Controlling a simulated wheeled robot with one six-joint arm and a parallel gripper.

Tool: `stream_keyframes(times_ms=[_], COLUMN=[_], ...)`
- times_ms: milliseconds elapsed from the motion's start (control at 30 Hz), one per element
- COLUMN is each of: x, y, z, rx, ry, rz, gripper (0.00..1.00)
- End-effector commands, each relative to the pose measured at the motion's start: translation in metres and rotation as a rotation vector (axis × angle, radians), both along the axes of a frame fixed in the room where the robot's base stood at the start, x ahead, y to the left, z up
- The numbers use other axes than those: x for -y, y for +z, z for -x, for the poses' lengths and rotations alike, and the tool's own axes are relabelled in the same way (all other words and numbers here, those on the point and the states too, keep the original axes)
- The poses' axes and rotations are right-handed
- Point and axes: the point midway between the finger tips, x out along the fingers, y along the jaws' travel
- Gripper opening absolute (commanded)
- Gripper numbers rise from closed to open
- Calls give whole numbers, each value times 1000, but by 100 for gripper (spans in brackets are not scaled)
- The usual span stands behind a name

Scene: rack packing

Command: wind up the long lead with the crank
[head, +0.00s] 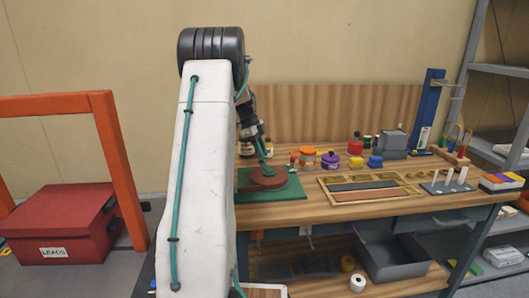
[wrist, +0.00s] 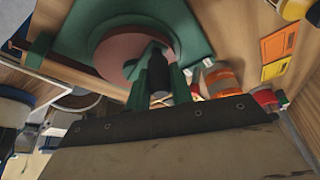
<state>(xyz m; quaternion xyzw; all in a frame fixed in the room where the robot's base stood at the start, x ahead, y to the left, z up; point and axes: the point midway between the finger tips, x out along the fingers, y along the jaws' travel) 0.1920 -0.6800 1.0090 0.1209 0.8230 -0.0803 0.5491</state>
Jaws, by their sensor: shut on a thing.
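A reddish-brown reel (head: 266,179) sits on a green base (head: 290,189) at the left of the workbench. In the wrist view the reel (wrist: 108,54) and base (wrist: 190,35) are close in front of my gripper. My gripper (wrist: 160,88) has green fingers and is shut on the black crank handle (wrist: 158,70), which stands up from the reel. In the head view my gripper (head: 265,163) is low over the reel, and my arm hides the bench's left part. I cannot make out the long lead in either view.
Coloured jars (head: 330,161) stand behind the reel. A divided wooden tray (head: 365,202) lies to its right. A grey bin (head: 392,262) is on the lower shelf.

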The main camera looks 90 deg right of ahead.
Motion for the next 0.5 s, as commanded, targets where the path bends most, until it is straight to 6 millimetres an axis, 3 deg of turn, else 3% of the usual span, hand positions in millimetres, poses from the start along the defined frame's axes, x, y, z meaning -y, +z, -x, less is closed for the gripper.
stream_keyframes(times_ms=[500], x=[8], y=[1], z=[19], rx=[3], ry=[-302], rz=[3], gripper=[0])
